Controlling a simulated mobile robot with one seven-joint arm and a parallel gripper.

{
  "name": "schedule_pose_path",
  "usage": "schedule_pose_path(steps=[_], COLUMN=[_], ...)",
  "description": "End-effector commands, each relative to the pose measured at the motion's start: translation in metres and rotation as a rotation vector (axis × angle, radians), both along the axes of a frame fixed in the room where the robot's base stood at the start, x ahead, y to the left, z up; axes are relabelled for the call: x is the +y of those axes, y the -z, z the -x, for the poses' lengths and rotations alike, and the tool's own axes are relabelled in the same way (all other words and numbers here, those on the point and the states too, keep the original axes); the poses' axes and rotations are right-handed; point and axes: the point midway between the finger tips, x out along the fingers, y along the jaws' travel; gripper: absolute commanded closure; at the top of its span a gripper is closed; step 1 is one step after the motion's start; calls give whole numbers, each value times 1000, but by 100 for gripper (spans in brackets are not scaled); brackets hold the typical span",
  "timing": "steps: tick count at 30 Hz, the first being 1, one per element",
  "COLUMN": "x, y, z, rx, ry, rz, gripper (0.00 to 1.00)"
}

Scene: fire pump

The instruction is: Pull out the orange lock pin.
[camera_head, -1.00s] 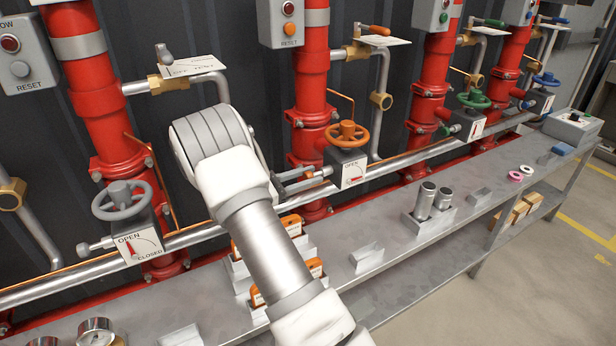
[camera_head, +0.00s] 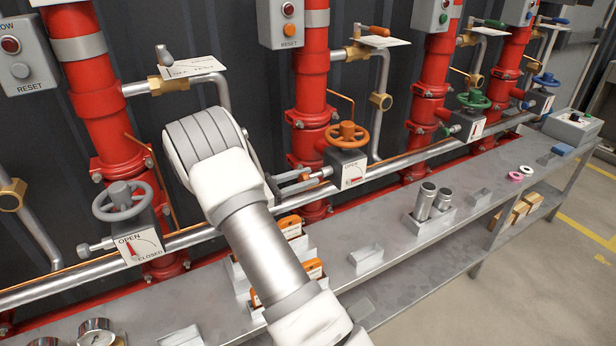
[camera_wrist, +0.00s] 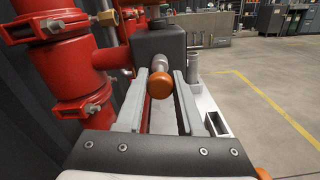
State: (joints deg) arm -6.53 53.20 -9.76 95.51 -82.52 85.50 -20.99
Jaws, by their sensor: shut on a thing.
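The orange lock pin shows as a round orange knob (camera_wrist: 160,85) in the wrist view, with a metal shaft behind it running toward the dark valve box (camera_wrist: 158,42). My gripper's two grey fingers (camera_wrist: 160,92) are on either side of the knob and shut on it. In the head view my gripper (camera_head: 306,181) reaches from the left to the side of the box under the orange handwheel (camera_head: 347,134). The box carries an OPEN label plate (camera_head: 354,173). How deep the shaft sits in the box I cannot tell.
A metal bench (camera_head: 400,262) runs below, with orange-marked padlock-like items (camera_head: 291,226), silver cylinders (camera_head: 426,200) and small empty holders on it. Red pipes (camera_head: 312,80) and a long horizontal pipe lie close behind my gripper. Grey (camera_head: 122,200), green and blue handwheels stand along the row.

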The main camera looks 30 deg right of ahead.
Motion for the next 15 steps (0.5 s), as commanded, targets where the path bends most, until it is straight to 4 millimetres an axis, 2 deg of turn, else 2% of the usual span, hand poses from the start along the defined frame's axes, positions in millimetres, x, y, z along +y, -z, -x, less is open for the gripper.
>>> schedule_pose_path(steps=[4,12,13,15], x=[21,25,25,25], y=[-1,1,1,1], z=[-2,-2,-2,-2], rx=[1,1,1,1], ry=[-4,-3,-3,-3], rz=[0,-1,-1,-1], gripper=[100,100,62,49])
